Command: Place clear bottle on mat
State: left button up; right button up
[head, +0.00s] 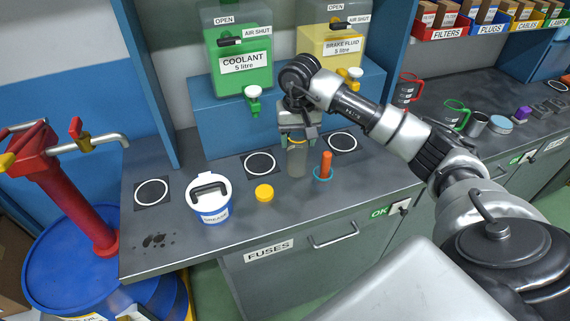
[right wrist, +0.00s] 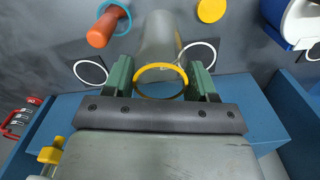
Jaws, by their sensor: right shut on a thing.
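The clear bottle (head: 297,161) is grey and see-through with a yellow ring at its neck. It is upright between the middle mat (head: 246,166) and the right mat (head: 330,144), a little in front of them. I cannot tell whether its base touches the counter. My right gripper (head: 297,134) is shut on the bottle near its top. In the right wrist view the green fingers of the gripper (right wrist: 160,80) flank the yellow neck ring, and the bottle's body (right wrist: 157,35) extends beyond. A third mat (head: 140,195) lies at the left. My left gripper is out of view.
A grease tub (head: 210,212) is to the left. Coolant (head: 238,77) and brake fluid (head: 330,58) dispensers stand behind on a blue ledge (head: 215,125).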

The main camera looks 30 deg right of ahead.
aim_at(297, 156)
notch_tip(297, 156, down, 3)
jog(key=shift+r, duration=0.15)
notch_tip(297, 156, down, 3)
jog(key=shift+f+p, duration=0.1)
jog(key=shift+p, duration=0.7)
jog(key=shift+f, duration=0.25)
jog(key=o, duration=1.1)
jog(key=shift+r, duration=0.1)
